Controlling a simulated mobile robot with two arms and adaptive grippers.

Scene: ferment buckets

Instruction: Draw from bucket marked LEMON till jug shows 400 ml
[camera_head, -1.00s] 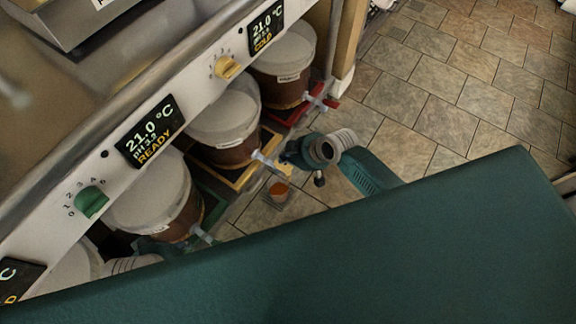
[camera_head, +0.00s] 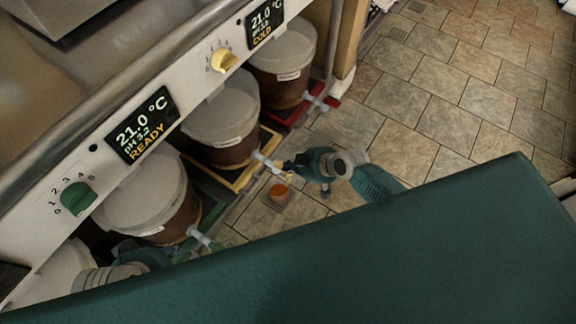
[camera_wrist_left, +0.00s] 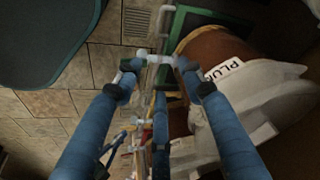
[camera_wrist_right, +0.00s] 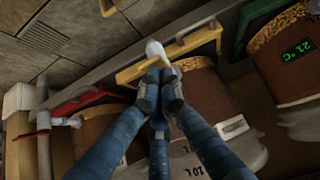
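My right gripper (camera_head: 298,164) is at that tap. In the right wrist view, my right gripper's fingertips (camera_wrist_right: 160,92) are close together just below the white tap (camera_wrist_right: 155,50); their grip is unclear. A small clear jug (camera_head: 279,196) with orange contents stands below; its scale is unreadable. My left gripper (camera_wrist_left: 157,68) has fingertips apart, near the tap (camera_wrist_left: 156,60) of a bucket with a partly hidden "PLU" label (camera_wrist_left: 222,70).
The near bucket (camera_head: 150,195) is on a green tray and the far bucket (camera_head: 283,65) on a red one. Displays (camera_head: 142,124) and knobs (camera_head: 76,197) line the counter front. Tiled floor (camera_head: 440,90) lies open at right. A teal surface (camera_head: 380,260) blocks the foreground.

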